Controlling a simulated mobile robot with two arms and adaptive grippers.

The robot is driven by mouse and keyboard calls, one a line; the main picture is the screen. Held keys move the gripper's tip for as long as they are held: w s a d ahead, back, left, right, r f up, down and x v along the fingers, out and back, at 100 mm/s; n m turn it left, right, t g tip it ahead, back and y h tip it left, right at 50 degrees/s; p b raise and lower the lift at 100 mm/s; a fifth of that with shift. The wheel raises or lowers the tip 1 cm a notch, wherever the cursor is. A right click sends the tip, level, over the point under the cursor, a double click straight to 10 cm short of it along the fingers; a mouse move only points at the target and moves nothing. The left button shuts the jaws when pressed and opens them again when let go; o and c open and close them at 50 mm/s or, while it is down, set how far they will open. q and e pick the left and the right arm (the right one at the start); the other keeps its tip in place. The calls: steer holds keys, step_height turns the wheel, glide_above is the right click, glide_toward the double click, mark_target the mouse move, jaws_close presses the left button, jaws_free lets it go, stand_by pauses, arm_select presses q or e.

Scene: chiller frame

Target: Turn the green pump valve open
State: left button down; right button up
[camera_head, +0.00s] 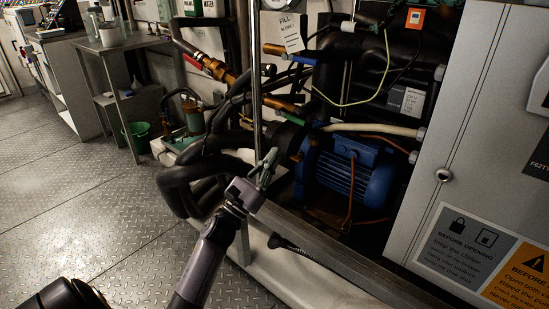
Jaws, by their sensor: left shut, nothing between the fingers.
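The green valve handle (287,117) is a short lever on the dark pipework just left of the blue pump motor (345,172). My left gripper (268,160) is shut and empty. It appears in front of the pipes, below and slightly left of the green handle, and looks apart from it. The fingers overlap the lower end of an upright metal post in the picture. How far the fingertips are from the valve in depth is hard to tell. The valve body is partly hidden among the black pipes. My right gripper is not in view.
An upright metal post (256,75) stands close to the gripper. Black insulated hoses (190,180) bulge out at left. Other valves have a red lever (192,62) and a blue lever (300,59). A grey panel (470,130) closes off the right. The plate floor (90,220) is open at left.

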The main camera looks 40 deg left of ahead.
mark_target(291, 118)
arm_select(q)
steer(key=x, duration=0.7)
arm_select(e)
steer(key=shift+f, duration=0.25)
arm_select(q)
steer(key=shift+f, duration=0.1)
steer(key=shift+w+d+r+n+y+p, duration=0.15)
steer(key=shift+r+n+y+p, duration=0.25)
steer(key=shift+r+n+y, duration=0.6)
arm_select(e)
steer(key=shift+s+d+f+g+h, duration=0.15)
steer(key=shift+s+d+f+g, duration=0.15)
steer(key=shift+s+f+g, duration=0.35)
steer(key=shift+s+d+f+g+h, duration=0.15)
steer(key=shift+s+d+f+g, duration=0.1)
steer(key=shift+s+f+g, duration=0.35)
arm_select(q)
steer(key=shift+f, duration=0.25)
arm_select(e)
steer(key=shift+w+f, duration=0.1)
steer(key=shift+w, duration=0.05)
